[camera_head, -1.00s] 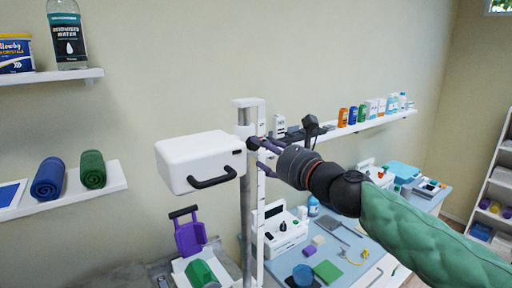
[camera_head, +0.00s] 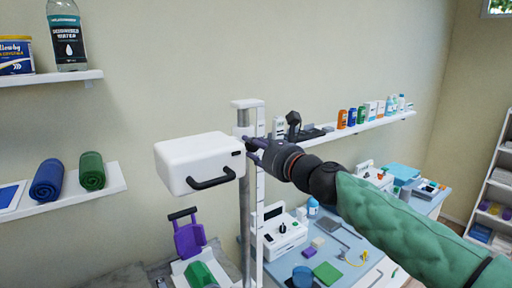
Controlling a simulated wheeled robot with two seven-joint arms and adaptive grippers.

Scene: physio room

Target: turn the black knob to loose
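The white box-shaped head (camera_head: 200,160) with a black handle (camera_head: 212,180) is mounted on a grey and white upright post (camera_head: 245,205). The black knob is at the post beside the white head, and my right gripper's fingers now cover most or all of it. My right gripper (camera_head: 252,144) reaches in from the right, its purple-grey fingertips at the knob's place. Whether the fingers are closed on the knob or only around it cannot be told. My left gripper is out of view.
A wall shelf (camera_head: 372,127) with bottles and boxes runs behind my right arm. Below, a blue table (camera_head: 345,262) holds a white device (camera_head: 284,237) with a small dark dial and loose items. Shelves with towels (camera_head: 48,179) are at the left.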

